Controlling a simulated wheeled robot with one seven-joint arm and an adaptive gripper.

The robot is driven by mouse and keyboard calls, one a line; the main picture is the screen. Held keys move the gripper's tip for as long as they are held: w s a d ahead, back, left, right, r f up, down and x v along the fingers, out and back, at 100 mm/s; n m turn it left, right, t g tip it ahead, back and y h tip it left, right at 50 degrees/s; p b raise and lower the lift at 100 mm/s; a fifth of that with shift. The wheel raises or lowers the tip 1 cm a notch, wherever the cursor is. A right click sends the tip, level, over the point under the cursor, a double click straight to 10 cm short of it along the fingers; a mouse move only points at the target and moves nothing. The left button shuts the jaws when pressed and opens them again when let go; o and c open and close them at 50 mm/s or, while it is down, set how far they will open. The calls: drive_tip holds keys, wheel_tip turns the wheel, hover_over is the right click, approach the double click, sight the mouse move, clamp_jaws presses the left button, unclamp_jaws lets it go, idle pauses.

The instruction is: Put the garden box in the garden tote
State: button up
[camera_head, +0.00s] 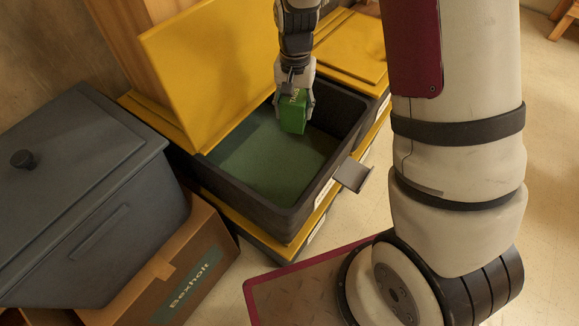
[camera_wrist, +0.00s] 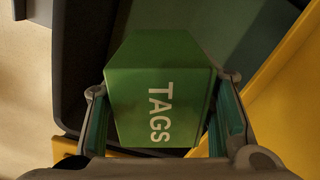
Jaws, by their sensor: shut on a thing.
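The garden box is a green box (camera_head: 293,112) with white lettering; in the wrist view the box (camera_wrist: 158,85) reads "TAGS". My gripper (camera_head: 296,97) is shut on it, with one finger on each side in the wrist view (camera_wrist: 165,118). The garden tote looks to be the dark open bin (camera_head: 248,197) with a green floor and a yellow lid (camera_head: 215,70) tipped back. The box hangs over the bin's opening, towards its far right part. I cannot tell how high the box is above the floor of the bin.
A grey lidded container (camera_head: 80,190) sits on a cardboard box (camera_head: 210,258) marked "Bexholt" at the left. A closed yellow lid (camera_head: 345,50) lies behind the bin. A small grey flap (camera_head: 353,175) juts from the bin's right side.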

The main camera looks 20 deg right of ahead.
drive_tip(key=shift+w+a+f+m+b, duration=0.2)
drive_tip(key=shift+f+m+b, duration=0.55)
drive_tip(key=shift+f+b, duration=2)
drive_tip(key=shift+w+d+f+m+b, duration=0.2)
drive_tip(key=shift+f+m+b, duration=0.95)
drive_tip(key=shift+f, duration=2.8)
drive_tip(key=shift+w+a+f+m+b, duration=0.15)
drive_tip(key=shift+w+f+m+b, duration=0.15)
drive_tip(key=shift+f+b, duration=2.7)
drive_tip(key=shift+f+p, duration=0.35)
drive_tip(key=shift+f, duration=0.1)
drive_tip(key=shift+f, duration=0.1)
drive_tip(key=o, duration=1.1)
drive_tip(key=shift+o, duration=0.7)
